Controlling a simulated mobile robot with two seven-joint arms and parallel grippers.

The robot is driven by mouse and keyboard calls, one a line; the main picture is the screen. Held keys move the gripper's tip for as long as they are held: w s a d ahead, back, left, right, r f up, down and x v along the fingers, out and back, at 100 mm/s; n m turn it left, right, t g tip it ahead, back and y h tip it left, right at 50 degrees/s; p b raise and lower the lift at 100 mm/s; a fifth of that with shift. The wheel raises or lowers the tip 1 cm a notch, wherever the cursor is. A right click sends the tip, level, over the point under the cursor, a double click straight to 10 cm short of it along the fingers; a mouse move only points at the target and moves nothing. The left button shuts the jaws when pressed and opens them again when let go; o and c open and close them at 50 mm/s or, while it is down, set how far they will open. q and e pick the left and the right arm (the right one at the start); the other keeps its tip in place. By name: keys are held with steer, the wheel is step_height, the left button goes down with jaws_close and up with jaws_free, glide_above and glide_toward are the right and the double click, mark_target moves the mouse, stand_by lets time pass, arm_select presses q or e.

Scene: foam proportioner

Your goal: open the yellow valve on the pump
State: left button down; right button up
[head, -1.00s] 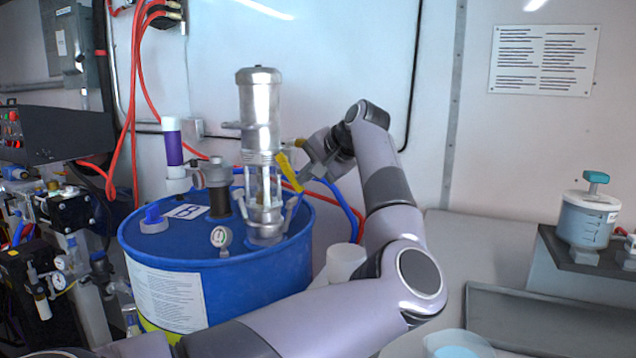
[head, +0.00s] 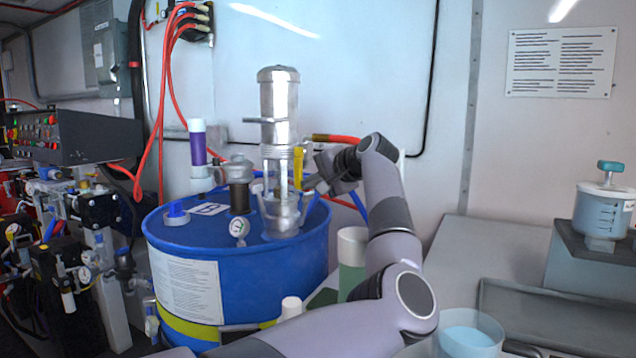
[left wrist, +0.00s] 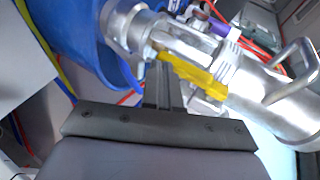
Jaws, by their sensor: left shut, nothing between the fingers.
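The silver pump (head: 280,100) stands upright on the blue drum (head: 240,262). Its yellow valve (head: 298,165) has a flat handle on the pump's right side, now close to upright in the head view. In the left wrist view the yellow handle (left wrist: 195,76) lies roughly along the pump body (left wrist: 265,95). My left gripper (head: 311,182) is just right of the handle, shut and empty. In the left wrist view its fingertips (left wrist: 160,70) are at the handle's left end; I cannot tell if they touch. My right gripper is not in view.
A red hose (head: 335,138) runs to the pump just above my left gripper. A white-and-green container (head: 352,250) stands close to my left arm. A clear cup (head: 470,335) is at the front right.

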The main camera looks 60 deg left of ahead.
arm_select(q)
steer(key=shift+a+f, duration=0.1)
steer(key=shift+a, duration=0.05)
stand_by(0.7)
steer(key=shift+r+p, duration=0.55)
steer(key=shift+r, duration=0.3)
steer(key=v, duration=0.7)
steer(key=shift+b, duration=0.4)
steer(key=shift+s+f, duration=0.1)
